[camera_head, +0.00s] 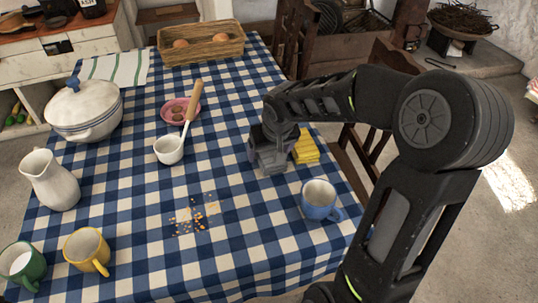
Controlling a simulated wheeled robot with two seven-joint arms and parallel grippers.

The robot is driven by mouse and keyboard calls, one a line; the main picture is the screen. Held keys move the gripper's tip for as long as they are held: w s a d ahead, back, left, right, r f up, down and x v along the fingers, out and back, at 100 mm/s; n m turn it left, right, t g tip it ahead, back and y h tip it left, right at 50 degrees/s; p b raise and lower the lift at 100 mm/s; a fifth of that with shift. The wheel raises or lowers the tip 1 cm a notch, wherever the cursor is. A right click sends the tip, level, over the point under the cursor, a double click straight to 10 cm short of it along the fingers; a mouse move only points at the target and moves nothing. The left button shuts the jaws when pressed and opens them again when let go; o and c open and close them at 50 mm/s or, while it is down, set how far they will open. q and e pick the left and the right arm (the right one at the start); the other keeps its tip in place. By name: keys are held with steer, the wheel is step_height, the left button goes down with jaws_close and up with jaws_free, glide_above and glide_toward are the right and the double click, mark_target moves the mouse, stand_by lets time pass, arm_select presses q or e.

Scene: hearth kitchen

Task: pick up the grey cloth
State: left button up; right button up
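My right gripper (270,160) points down over the checked tablecloth, just left of a folded yellow cloth (306,147). I see the gripper from above and behind, so its fingertips are hidden and I cannot tell whether they are open or shut. I cannot make out a grey cloth apart from the dark grey gripper; any cloth beneath it is hidden. A white towel with green stripes (115,68) lies at the table's far left. My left gripper is not in view.
A blue mug (319,199) stands near the right edge, in front of the gripper. Crumbs (194,218) lie left of it. A white ladle (169,149), pink bowl (177,111), tureen (84,110), jug (50,180), yellow mug (87,250) and basket (200,44) stand around.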

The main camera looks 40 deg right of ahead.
mark_target(270, 153)
steer(key=c, duration=1.3)
steer(key=shift+o, duration=0.2)
step_height(270, 153, up, 10)
steer(key=p, duration=0.1)
